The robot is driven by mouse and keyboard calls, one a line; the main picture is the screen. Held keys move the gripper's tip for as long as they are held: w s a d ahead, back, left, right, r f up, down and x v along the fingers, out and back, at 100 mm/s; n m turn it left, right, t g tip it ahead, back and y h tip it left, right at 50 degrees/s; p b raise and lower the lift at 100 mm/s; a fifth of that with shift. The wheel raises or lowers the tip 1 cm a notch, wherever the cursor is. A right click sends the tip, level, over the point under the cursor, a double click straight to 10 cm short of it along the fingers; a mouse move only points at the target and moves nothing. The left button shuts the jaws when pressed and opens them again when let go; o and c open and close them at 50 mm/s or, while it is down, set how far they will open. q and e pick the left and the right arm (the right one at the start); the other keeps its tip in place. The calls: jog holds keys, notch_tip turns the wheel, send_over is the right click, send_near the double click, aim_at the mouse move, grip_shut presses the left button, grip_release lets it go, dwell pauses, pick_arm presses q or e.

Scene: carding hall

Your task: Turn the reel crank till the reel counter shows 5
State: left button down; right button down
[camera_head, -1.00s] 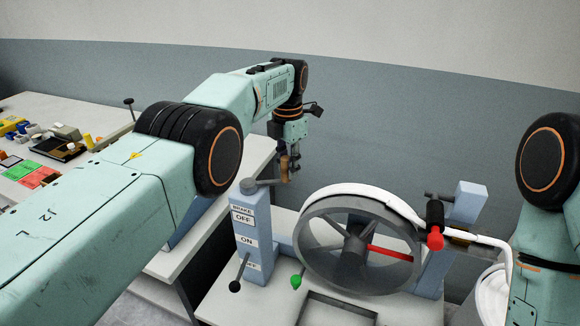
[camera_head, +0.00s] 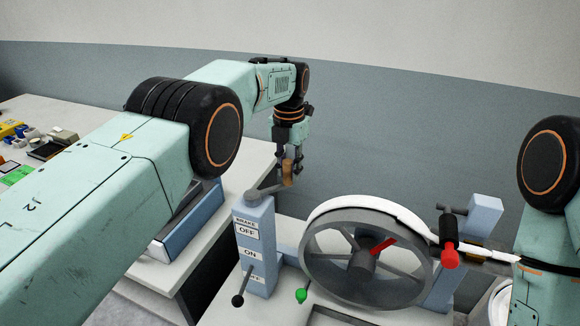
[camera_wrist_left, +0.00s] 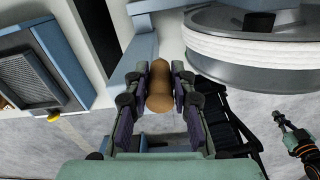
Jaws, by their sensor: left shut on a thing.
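My left gripper (camera_head: 288,168) is shut on the brown upright handle of the reel crank (camera_head: 268,190). In the left wrist view the brown handle (camera_wrist_left: 159,88) sits between both fingers. The crank arm runs from the top of the blue post (camera_head: 254,248) to the handle. The reel (camera_head: 330,216) is a grey spoked wheel with a white band and one red spoke (camera_head: 384,245), which points up and right. I see no reel counter I can read. In the left wrist view, a small dark end with orange rings (camera_wrist_left: 290,132), seemingly my right gripper, shows at the lower right; its jaws are unclear.
The post carries BRAKE, OFF and ON labels and a black-knobbed lever (camera_head: 238,299). A green knob (camera_head: 301,295) stands in front of the reel. A red-ended black handle (camera_head: 449,240) is right of it. A cluttered table (camera_head: 90,112) lies at the left.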

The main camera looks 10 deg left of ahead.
pick_arm(q)
jog(key=shift+s+a, duration=0.2)
jog(key=c, duration=1.4)
grip_release()
jog(key=shift+c, duration=0.2)
jog(key=o, duration=0.3)
jog(key=shift+s+a+r, duration=0.15)
jog(key=shift+s, duration=0.1)
jog(key=shift+w+d, duration=0.25)
jog(key=shift+w, duration=0.05)
jog(key=shift+w+r, duration=0.1)
jog(key=shift+r, duration=0.2)
jog(key=r, duration=0.5)
jog(key=shift+s+a+r, duration=0.2)
jog(key=shift+s, duration=0.2)
jog(key=shift+r, duration=0.4)
jog(key=shift+w+d+r, duration=0.15)
jog(key=shift+w+r, duration=0.05)
jog(key=shift+w, duration=0.1)
jog(key=shift+s, duration=0.1)
